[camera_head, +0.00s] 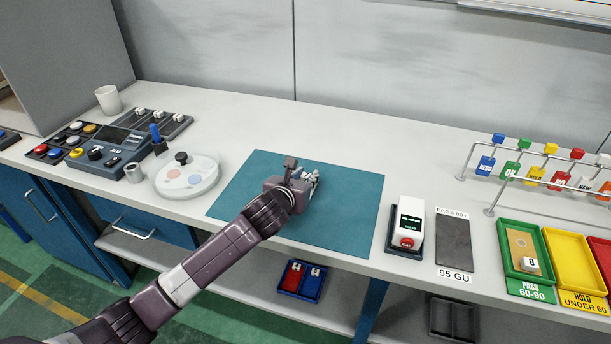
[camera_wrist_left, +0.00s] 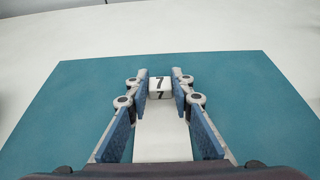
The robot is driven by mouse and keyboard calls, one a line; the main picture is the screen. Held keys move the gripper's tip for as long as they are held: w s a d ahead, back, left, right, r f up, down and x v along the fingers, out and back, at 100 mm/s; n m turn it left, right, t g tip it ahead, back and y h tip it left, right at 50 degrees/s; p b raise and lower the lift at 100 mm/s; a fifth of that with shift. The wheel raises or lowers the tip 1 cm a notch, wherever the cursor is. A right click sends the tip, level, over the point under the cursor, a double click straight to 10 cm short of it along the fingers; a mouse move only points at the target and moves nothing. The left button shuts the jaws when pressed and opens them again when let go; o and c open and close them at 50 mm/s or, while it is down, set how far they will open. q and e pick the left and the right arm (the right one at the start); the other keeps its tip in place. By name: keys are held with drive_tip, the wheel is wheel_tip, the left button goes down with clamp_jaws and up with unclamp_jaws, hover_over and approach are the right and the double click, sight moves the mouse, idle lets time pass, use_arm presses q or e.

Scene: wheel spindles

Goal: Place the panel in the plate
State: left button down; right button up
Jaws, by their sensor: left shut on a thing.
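My left gripper (camera_head: 311,180) is over the teal mat (camera_head: 345,222) on the workbench. In the left wrist view, the left gripper (camera_wrist_left: 160,84) is shut on a white piece marked 7 (camera_wrist_left: 160,94), held between the blue finger pads. A long white strip (camera_wrist_left: 162,140) runs from it toward the camera. In the head view, the gripper hides most of this piece. I cannot tell whether it touches the mat. A dark flat plate (camera_head: 453,243) labelled 95 GU lies right of the mat. My right gripper is not in view.
A white device (camera_head: 408,222) with a red button stands between mat and dark plate. Green (camera_head: 505,262) and yellow (camera_head: 570,262) trays lie right; the green holds a tan panel (camera_head: 521,243). A round white dish (camera_head: 187,181) is left. The mat around the gripper is clear.

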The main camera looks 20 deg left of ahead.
use_arm(q)
drive_tip(key=c, duration=1.7)
unclamp_jaws()
